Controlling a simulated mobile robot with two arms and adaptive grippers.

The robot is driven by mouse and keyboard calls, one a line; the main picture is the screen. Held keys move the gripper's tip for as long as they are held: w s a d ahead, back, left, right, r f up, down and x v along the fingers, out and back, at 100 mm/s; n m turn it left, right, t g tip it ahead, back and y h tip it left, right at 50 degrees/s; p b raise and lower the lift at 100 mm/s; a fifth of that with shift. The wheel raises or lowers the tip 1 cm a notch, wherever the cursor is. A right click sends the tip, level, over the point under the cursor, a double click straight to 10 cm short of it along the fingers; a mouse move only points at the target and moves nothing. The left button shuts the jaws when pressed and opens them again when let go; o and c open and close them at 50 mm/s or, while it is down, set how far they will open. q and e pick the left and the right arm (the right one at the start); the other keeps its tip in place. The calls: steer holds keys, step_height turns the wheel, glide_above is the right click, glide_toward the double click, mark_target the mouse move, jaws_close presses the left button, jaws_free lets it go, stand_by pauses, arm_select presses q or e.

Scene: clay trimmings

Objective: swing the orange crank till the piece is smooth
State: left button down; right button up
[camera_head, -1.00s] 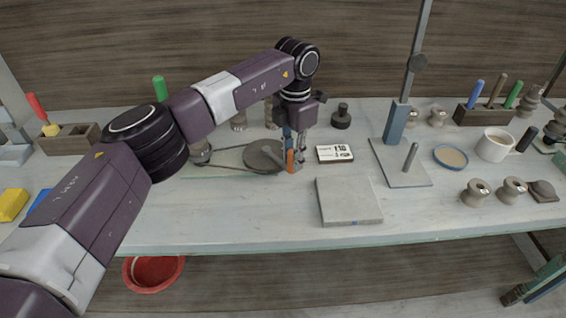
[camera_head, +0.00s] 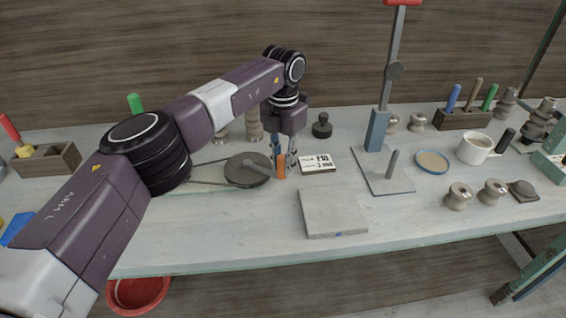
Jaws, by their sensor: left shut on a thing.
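The orange crank handle (camera_head: 281,166) stands upright at the outer end of a grey crank arm, at the right edge of a dark round wheel (camera_head: 240,171). My left gripper (camera_head: 285,163) points down and is shut on the orange handle. A belt (camera_head: 208,184) runs left from the wheel and passes behind my left arm. The far end of the belt and any piece there are hidden by the arm. My right gripper is not in view.
A lever press (camera_head: 377,130) stands further right, near a blue-rimmed dish (camera_head: 432,161) and a mug (camera_head: 474,149). A red bowl (camera_head: 138,293) is below the table's front edge.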

arm_select(q)
steer(key=shift+w+r, duration=0.1)
steer(key=c, duration=1.7)
jaws_free()
steer(key=shift+c, duration=0.2)
step_height(320, 180, up, 12)
steer(key=shift+f, duration=0.1)
